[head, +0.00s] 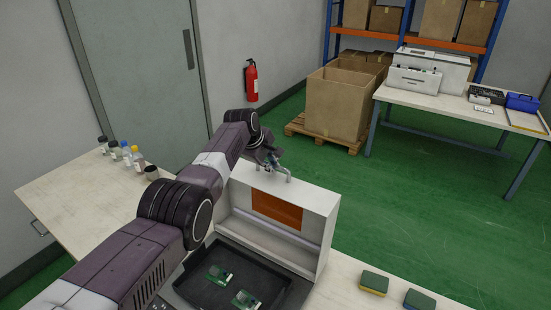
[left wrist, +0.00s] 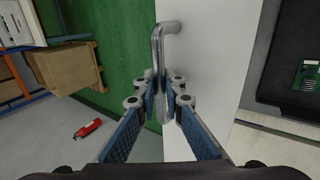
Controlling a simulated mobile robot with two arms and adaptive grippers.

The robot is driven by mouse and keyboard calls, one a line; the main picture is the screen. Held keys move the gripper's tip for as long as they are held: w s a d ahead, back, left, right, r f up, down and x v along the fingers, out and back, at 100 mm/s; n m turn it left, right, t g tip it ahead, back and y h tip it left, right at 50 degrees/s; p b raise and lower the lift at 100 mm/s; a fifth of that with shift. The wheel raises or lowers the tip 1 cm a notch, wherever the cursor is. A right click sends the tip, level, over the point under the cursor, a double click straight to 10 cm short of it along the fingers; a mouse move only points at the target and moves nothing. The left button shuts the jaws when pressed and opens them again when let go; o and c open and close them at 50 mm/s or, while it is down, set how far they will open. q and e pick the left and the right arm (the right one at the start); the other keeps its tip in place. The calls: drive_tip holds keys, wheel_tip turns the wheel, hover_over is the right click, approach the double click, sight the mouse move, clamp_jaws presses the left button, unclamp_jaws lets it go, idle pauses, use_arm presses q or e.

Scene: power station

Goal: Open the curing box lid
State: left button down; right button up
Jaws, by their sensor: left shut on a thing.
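The curing box has a white lid (head: 322,212) with an orange window (head: 277,209). The lid stands raised, roughly upright, at the back of the box, and the dark tray inside (head: 262,268) is exposed. A metal bar handle (head: 288,173) is on the lid's top edge. My left gripper (head: 268,160) is at this handle. In the left wrist view, the blue-padded fingers (left wrist: 164,92) are shut on the handle (left wrist: 168,32), beside the white lid panel (left wrist: 205,75). My right gripper is not in view.
Green circuit boards (head: 245,299) lie in the tray. Two sponges (head: 374,283) lie right of the box. Several small bottles (head: 127,153) stand at the back left of the worktable (head: 65,190). Green floor behind the lid is open up to the cardboard boxes (head: 335,105).

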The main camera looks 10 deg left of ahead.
use_arm(q)
drive_tip(key=shift+s+f, duration=0.1)
drive_tip(key=shift+f, duration=0.2)
drive_tip(key=shift+s+a, duration=0.1)
drive_tip(key=c, duration=2)
unclamp_jaws()
drive_tip(key=shift+c, duration=0.2)
drive_tip(key=shift+r, duration=0.15)
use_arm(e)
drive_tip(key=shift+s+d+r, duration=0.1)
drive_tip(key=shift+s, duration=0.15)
use_arm(q)
drive_tip(key=shift+r, duration=0.1)
drive_tip(key=shift+s+a+r, duration=0.15)
drive_tip(key=shift+s+r, duration=0.05)
drive_tip(key=shift+r, duration=0.5)
drive_tip(key=v, duration=1)
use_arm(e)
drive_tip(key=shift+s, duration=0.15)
use_arm(q)
drive_tip(key=shift+s, duration=0.1)
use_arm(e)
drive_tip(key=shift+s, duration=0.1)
